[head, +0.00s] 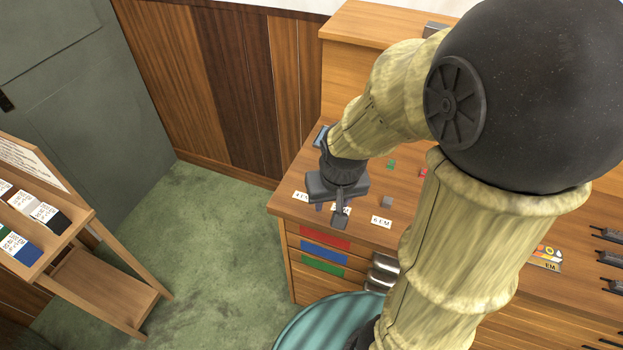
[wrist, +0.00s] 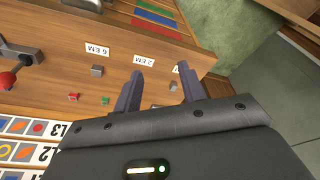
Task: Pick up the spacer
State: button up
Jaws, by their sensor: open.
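Small grey metal blocks that look like spacers lie on the wooden desk top. One grey block (wrist: 97,70) lies by the "6 EM" card in the wrist view, and it also shows in the head view (head: 386,202). Another small grey block (wrist: 173,87) shows between my fingers in the wrist view, near the right finger; I cannot tell its height gap to them. My gripper (head: 330,212) is open and empty above the desk's front left part, and its two fingers also show in the wrist view (wrist: 160,66). It hides part of the cards in the head view.
A "6 EM" card (head: 381,222) and a "2 EM" card (wrist: 138,59) lie along the desk's front edge. A red block (wrist: 73,97) and a green block (wrist: 105,100) lie farther back. Coloured drawer fronts (head: 323,254) are below. A slanted rack (head: 75,235) stands left.

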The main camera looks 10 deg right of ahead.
jog(key=w+a+r+m+h, duration=0.1)
jog(key=w+r+m, duration=0.1)
jog(key=w, duration=0.5)
jog(key=w+a+r+m+b, duration=0.1)
jog(key=w+m, duration=0.3)
jog(key=w, duration=0.4)
jog(key=shift+w+a+r+m+h, duration=0.3)
jog(key=shift+a+r+h, duration=0.1)
jog(key=shift+a, duration=0.1)
jog(key=x, duration=1.2)
jog(key=shift+f+p, duration=0.15)
jog(key=shift+p, duration=0.2)
jog(key=shift+s, duration=0.1)
jog(key=shift+p+x, duration=0.55)
jog(key=shift+x, duration=2.1)
jog(key=shift+s+d, duration=0.15)
